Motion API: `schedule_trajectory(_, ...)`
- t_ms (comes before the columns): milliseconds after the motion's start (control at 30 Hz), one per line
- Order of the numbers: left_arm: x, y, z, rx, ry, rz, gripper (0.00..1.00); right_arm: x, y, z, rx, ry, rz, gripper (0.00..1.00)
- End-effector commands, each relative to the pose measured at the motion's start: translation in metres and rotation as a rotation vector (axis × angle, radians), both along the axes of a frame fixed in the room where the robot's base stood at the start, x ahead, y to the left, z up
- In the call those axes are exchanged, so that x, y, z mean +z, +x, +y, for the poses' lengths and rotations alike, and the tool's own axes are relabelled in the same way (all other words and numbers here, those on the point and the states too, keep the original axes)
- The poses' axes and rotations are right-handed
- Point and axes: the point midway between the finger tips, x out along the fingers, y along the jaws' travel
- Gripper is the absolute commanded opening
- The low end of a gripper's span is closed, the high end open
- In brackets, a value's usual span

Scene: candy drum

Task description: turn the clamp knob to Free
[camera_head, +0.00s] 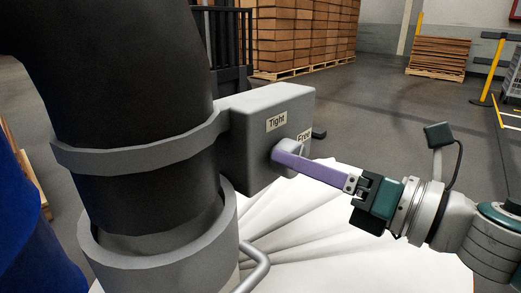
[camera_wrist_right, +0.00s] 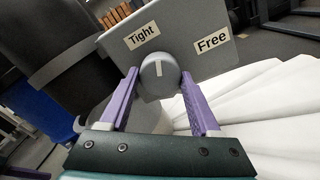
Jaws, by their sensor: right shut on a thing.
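The grey clamp box (camera_head: 262,139) is fixed to a band around a black hose. It carries a "Tight" label (camera_head: 277,121) and a "Free" label (camera_head: 304,136). In the right wrist view the round grey knob (camera_wrist_right: 159,80) shows a pale pointer line that stands about upright in the picture, between "Tight" (camera_wrist_right: 142,36) on the left and "Free" (camera_wrist_right: 212,42) on the right. My right gripper (camera_head: 284,156) reaches in from the right, its purple fingers shut on the knob from both sides. The fingers partly hide the knob in the head view. My left gripper is not in view.
The black hose (camera_head: 135,100) enters a grey collar (camera_head: 105,252) at the left. White pleated material (camera_head: 330,240) spreads below the box. A bent grey handle (camera_head: 262,262) is beside the collar. Stacked boxes (camera_head: 300,35) stand farther back, with open floor before them.

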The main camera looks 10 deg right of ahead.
Motion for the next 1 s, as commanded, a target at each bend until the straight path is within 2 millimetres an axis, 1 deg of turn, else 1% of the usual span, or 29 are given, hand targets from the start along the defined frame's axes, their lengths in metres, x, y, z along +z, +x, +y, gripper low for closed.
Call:
schedule_trajectory(33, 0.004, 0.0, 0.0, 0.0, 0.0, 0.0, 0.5, 0.001, 0.0, 0.0, -0.001, 0.034, 0.03, 0.08)
schedule_trajectory(200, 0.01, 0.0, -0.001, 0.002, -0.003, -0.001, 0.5, 0.002, 0.0, 0.0, -0.001, 0.16, 0.129, 0.08)
schedule_trajectory(1000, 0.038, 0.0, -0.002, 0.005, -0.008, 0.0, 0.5, 0.003, -0.001, 0.0, -0.001, 0.741, 0.58, 0.08)
